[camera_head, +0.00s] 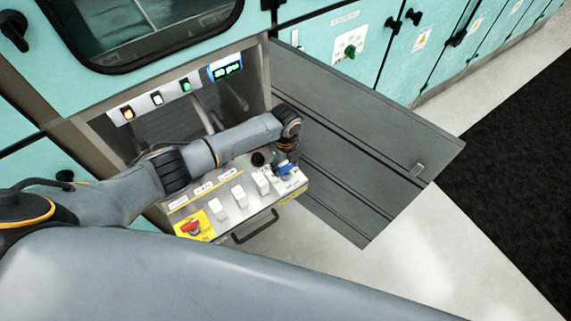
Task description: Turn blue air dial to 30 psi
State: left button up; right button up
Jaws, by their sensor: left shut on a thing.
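The blue air dial (286,170) is at the right end of the tilted control panel (240,222), partly covered by my left gripper (287,162). My left gripper points down at the dial from above and is shut on it. The dial's scale and pointer are too small to read. A small display (227,70) above the panel glows with green text that ends in what looks like "psi"; its number is blurred. My right gripper is not in view.
White switches (239,196) and a red knob on a yellow plate (191,227) sit left of the dial. A black knob (258,158) is close to the gripper. A dark handle (254,228) runs along the panel's front. An open grey door (365,140) lies to the right.

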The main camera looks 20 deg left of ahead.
aim_at(285, 167)
pick_arm(q)
jog(key=shift+s+f, duration=0.1)
jog(key=shift+s, duration=0.05)
jog(key=o, duration=1.2)
jog(key=shift+c, duration=0.2)
jog(key=shift+w+r, duration=0.2)
jog(key=shift+r, duration=0.45)
notch_tip(285, 167, up, 11)
jog(key=shift+s+f, duration=0.15)
jog(key=shift+f, duration=0.05)
